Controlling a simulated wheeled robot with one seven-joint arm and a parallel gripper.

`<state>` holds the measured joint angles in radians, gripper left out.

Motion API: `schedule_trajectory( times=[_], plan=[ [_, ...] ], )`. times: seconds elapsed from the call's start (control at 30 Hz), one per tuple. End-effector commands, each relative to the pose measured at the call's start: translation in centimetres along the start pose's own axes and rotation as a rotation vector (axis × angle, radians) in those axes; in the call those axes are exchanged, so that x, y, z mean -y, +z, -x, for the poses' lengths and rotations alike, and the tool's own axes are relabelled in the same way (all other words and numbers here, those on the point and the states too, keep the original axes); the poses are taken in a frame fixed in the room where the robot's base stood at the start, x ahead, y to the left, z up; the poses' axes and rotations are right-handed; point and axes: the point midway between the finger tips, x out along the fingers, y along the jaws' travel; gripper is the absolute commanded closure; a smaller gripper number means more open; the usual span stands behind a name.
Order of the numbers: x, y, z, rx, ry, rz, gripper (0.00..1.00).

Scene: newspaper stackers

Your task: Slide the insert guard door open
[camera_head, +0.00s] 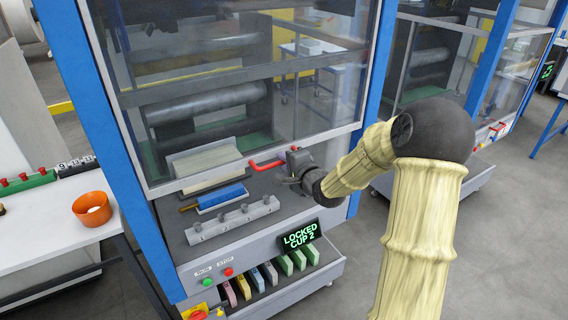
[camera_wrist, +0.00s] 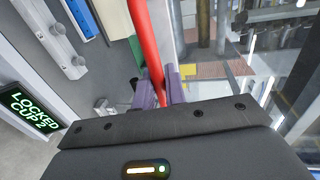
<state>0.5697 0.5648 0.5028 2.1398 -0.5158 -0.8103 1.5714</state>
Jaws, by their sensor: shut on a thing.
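The insert guard door (camera_head: 325,132) is a clear panel in a grey frame on the front of the blue-posted machine. Its lower edge is above the machine's deck, and rollers show through the panel. A red bar handle (camera_head: 267,164) is at the door's lower edge. My gripper (camera_head: 294,160) is at the right end of this handle. In the wrist view the red handle (camera_wrist: 146,42) runs down between the purple fingertips of my gripper (camera_wrist: 158,92), which are shut on it. The handle's lower end is hidden behind my gripper's body.
A display (camera_head: 300,236) below the deck reads "LOCKED CUP 2". A blue block (camera_head: 222,197) and a grey rail with knobs (camera_head: 232,220) lie on the deck near the handle. An orange bowl (camera_head: 92,210) sits on a white table at left. Open floor is at right.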

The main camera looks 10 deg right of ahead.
Motion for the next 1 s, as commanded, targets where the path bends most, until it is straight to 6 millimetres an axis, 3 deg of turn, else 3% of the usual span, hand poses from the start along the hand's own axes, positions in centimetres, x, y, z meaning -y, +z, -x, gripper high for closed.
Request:
schedule_trajectory(
  times=[0.03,0.5,0.73,1.0],
  plan=[
    [2.3,-0.2,0.4,-0.003,-0.005,0.001,1.00],
    [11.7,-0.1,2.4,-0.002,-0.006,0.002,1.00],
    [14.8,-0.1,3.0,-0.002,-0.004,0.002,1.00],
    [15.9,-0.1,3.3,-0.001,-0.003,0.002,1.00]
  ],
)
